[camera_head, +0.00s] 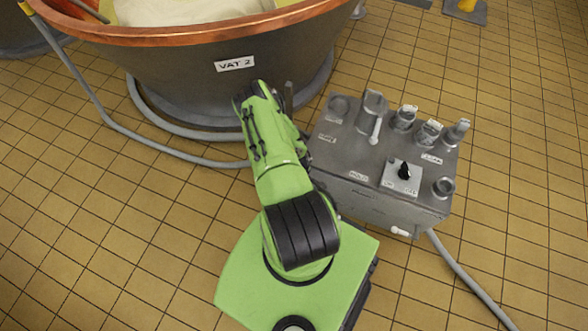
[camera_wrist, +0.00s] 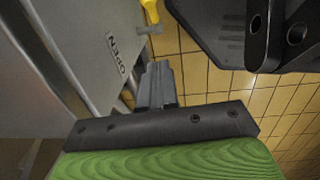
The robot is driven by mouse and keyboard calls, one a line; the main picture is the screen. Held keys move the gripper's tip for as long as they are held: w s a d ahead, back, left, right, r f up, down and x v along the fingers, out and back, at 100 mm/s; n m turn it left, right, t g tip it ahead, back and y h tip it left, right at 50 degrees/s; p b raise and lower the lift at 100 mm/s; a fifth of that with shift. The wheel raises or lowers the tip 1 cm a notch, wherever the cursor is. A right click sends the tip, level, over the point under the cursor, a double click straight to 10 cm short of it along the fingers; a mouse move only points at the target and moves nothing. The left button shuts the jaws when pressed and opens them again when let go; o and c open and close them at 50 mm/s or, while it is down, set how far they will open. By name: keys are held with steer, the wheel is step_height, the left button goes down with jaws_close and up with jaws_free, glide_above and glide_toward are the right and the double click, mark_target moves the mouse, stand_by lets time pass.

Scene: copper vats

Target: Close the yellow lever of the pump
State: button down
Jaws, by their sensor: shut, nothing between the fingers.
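The yellow lever (camera_wrist: 150,6) shows at the top edge of the wrist view, partly cut off, on a small grey stub. A grey panel (camera_wrist: 85,40) beside it, at the left, carries the word OPEN, seen turned. My gripper (camera_wrist: 158,72) is shut and empty; its grey fingers point toward the lever and appear apart from it. The pump's grey box (camera_head: 345,150) stands right of my arm in the head view. I cannot make out the yellow lever in that view, and my arm hides most of my gripper there.
The copper-rimmed vat (camera_head: 190,70), labelled VAT 2, stands behind my arm. A grey hose (camera_head: 150,145) runs along the floor at the left, and another hose (camera_head: 470,280) leaves the box at the lower right. Tiled floor is open at the lower left.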

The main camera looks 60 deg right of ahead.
steer(key=f+b, duration=0.2)
steer(key=f, duration=0.2)
steer(key=s+d+f+b, duration=0.1)
steer(key=f, duration=0.3)
steer(key=s+f+b, duration=0.1)
steer(key=f+b, duration=0.1)
steer(key=f, duration=0.2)
steer(key=shift+s+d+b, duration=0.2)
steer(key=shift+s+b, duration=0.05)
steer(key=shift+b, duration=0.05)
steer(key=shift+s+d+f, duration=0.2)
steer(key=shift+s+f, duration=0.15)
steer(key=shift+s, duration=0.05)
